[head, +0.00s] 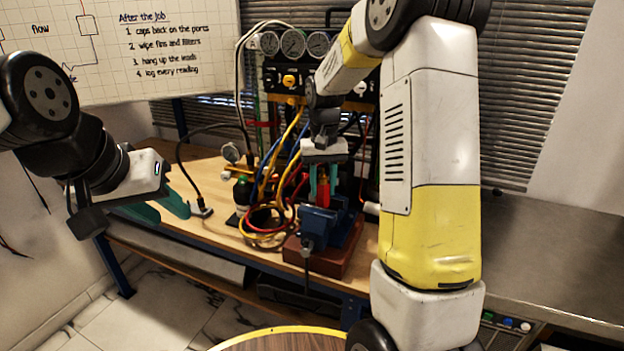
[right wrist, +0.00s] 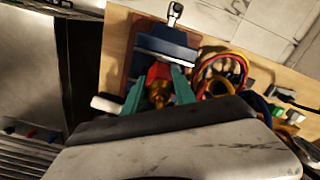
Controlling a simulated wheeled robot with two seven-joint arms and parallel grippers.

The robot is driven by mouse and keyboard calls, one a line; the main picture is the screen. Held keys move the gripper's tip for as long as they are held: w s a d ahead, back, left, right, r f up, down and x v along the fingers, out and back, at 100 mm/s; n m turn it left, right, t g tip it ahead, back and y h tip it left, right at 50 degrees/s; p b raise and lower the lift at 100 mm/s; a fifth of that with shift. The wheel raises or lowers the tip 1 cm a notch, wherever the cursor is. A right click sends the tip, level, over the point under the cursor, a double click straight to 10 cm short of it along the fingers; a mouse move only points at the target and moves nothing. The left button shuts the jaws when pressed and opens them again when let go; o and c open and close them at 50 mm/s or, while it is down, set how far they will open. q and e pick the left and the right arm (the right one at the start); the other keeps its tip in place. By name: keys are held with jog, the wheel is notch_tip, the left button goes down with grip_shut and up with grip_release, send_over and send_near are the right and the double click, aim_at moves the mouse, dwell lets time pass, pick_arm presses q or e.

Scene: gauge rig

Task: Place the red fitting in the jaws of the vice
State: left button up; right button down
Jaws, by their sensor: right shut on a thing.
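The red fitting (head: 323,191) is upright between the teal fingers of my right gripper (head: 323,188), which is shut on it. In the right wrist view the fitting (right wrist: 158,74) shows red with a brass-coloured part, between the fingers. The blue vice (head: 316,224) stands on a red-brown block near the bench's front edge. The fitting's lower end is at the top of the vice in the head view; I cannot tell whether it is between the jaws. The vice also shows in the right wrist view (right wrist: 166,47). My left gripper (head: 160,212) is open and empty, at the bench's left side.
Coiled red, yellow and blue hoses (head: 264,222) lie just left of the vice. A gauge panel (head: 293,45) stands behind. A small dial gauge (head: 231,152) is at the bench's back left. A grey metal counter (head: 550,240) is at the right.

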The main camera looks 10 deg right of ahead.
aim_at(323, 176)
jog(key=shift+f, duration=0.25)
jog(key=c, duration=1)
grip_release()
notch_tip(323, 176, up, 12)
jog(key=shift+r, duration=0.1)
jog(key=shift+s+r, duration=0.25)
jog(key=shift+r, duration=0.4)
jog(key=s+t, duration=0.2)
jog(key=s, duration=0.6)
jog(key=s+a+n+t+y, duration=0.1)
jog(key=s+t, duration=0.1)
jog(key=s, duration=0.6)
jog(key=s+a+t+y, duration=0.1)
jog(key=s+t, duration=0.1)
jog(key=s, duration=0.5)
jog(key=shift+s+a+r, duration=0.1)
jog(key=shift+s+r, duration=0.15)
jog(key=shift+s, duration=0.15)
